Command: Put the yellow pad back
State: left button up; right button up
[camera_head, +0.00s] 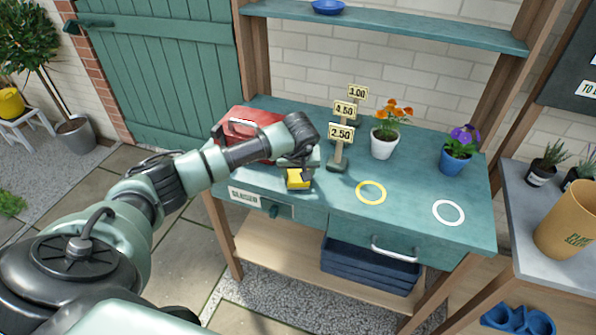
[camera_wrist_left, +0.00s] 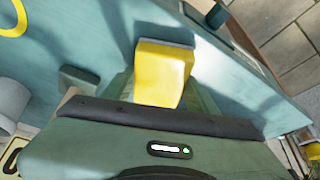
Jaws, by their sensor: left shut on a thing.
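The yellow pad (camera_head: 298,180) is in my left gripper (camera_head: 297,168), at the front part of the teal bench (camera_head: 405,222). In the left wrist view the yellow pad (camera_wrist_left: 163,75) shows between the fingers of my left gripper (camera_wrist_left: 160,92), with a grey strip along its far edge. The left gripper is shut on it. I cannot tell whether the pad touches the bench top. My right gripper is not in view.
A red box (camera_head: 250,130) stands left of the gripper. A price sign (camera_head: 341,133) reading 2.50 stands close behind, with two more signs beyond. A yellow ring (camera_head: 357,190) and a white ring (camera_head: 434,209) mark the bench. An orange-flowered pot (camera_head: 384,145) stands behind.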

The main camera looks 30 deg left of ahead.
pick_arm(q)
jog(key=o, duration=0.9)
jog(key=shift+f, duration=0.15)
jog(key=o, duration=0.4)
jog(key=b+v, duration=0.2)
jog(key=v, duration=1)
jog(key=shift+r+b, duration=0.2)
jog(key=shift+b, duration=0.2)
